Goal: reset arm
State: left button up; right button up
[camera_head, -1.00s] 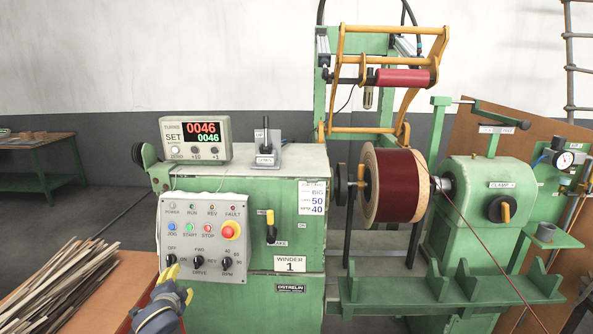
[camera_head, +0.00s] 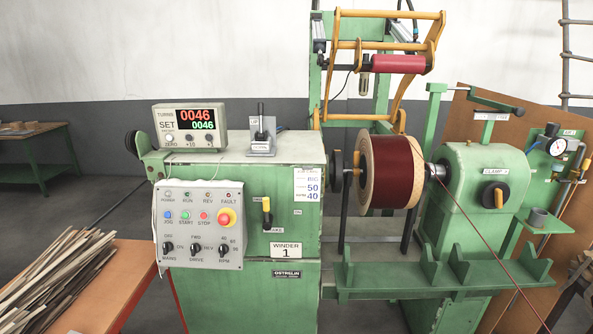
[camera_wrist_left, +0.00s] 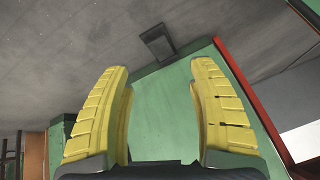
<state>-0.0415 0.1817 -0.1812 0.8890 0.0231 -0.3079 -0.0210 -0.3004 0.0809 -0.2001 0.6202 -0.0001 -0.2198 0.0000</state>
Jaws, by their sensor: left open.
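My left gripper (camera_wrist_left: 160,115) shows in the left wrist view with its two yellow ridged fingers spread wide and nothing between them. Beyond the fingers are a green panel and the grey floor. Neither gripper shows in the head view. The green winding machine (camera_head: 300,230) stands in the middle of the head view. A coil of dark red wire (camera_head: 397,172) sits on the spindle.
A red-edged table (camera_head: 125,285) with a pile of thin wooden strips (camera_head: 62,268) is at lower left. A green bench (camera_head: 35,155) stands farther back. A red wire (camera_head: 490,250) runs down to the right from the coil. The floor between bench and machine looks clear.

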pick_arm(q)
jog(key=s+d+f+g, duration=0.1)
jog(key=s+d+f, duration=0.1)
jog(key=s, duration=1)
jog(key=s+d+f+g, duration=0.2)
jog(key=s+f, duration=0.3)
jog(key=s, duration=0.7)
jog(key=s+d+f+g, duration=0.2)
jog(key=s+d+f, duration=0.1)
jog(key=s, duration=0.9)
jog(key=shift+s+f+n+h, duration=0.25)
jog(key=shift+f+n+h, duration=0.05)
jog(key=shift+f, duration=0.25)
